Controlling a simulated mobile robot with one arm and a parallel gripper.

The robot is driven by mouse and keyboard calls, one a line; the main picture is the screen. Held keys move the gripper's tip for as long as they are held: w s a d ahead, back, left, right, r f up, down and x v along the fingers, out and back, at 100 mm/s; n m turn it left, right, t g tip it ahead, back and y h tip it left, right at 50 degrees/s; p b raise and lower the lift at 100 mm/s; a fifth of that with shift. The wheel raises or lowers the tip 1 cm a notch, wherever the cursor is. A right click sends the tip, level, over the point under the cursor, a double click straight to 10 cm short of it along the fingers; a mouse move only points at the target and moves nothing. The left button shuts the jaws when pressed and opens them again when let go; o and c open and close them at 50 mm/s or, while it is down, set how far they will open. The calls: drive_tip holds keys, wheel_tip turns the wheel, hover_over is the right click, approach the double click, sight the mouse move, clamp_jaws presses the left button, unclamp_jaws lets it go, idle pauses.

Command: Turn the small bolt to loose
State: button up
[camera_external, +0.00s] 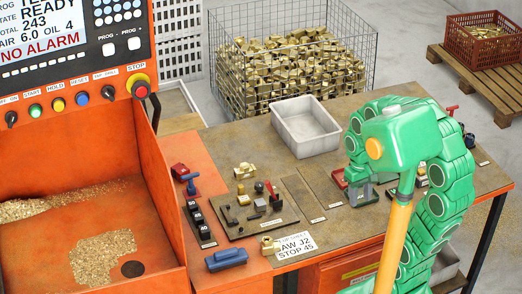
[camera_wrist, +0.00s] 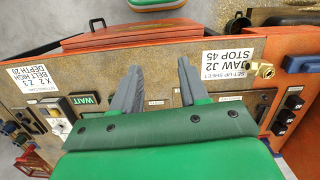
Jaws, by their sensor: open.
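My gripper (camera_external: 362,196) is over the right half of the bench, above or beside a red-edged fixture (camera_external: 339,178) that it partly hides. In the wrist view its two grey fingers (camera_wrist: 160,66) stand apart with nothing between them. Behind and between them lie dark plates with small labels (camera_wrist: 155,102), too small to read. I cannot single out the small bolt in either view; it may be hidden by my gripper or too small to tell.
A dark panel (camera_external: 250,212) with several small levers and knobs lies left of my gripper. A white bin (camera_external: 306,127) stands behind. A brass fitting (camera_external: 268,245) lies by the set-up sheet (camera_external: 296,246). The orange machine (camera_external: 165,170) bounds the left. Flat plates (camera_external: 312,195) leave low, clear room between.

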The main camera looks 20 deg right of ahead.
drive_tip(key=w+a+f, duration=0.1)
drive_tip(key=w+a, duration=0.5)
drive_tip(key=w, duration=0.2)
drive_tip(key=n+t, duration=0.1)
drive_tip(key=n, duration=0.2)
approach(241, 229)
drive_tip(key=shift+w+d+f, duration=0.15)
drive_tip(key=shift+d+f, duration=0.1)
drive_tip(key=shift+d, duration=0.05)
drive_tip(key=shift+a+f, duration=0.2)
drive_tip(key=shift+f, duration=3.8)
drive_tip(key=shift+c, duration=0.4)
clamp_jaws()
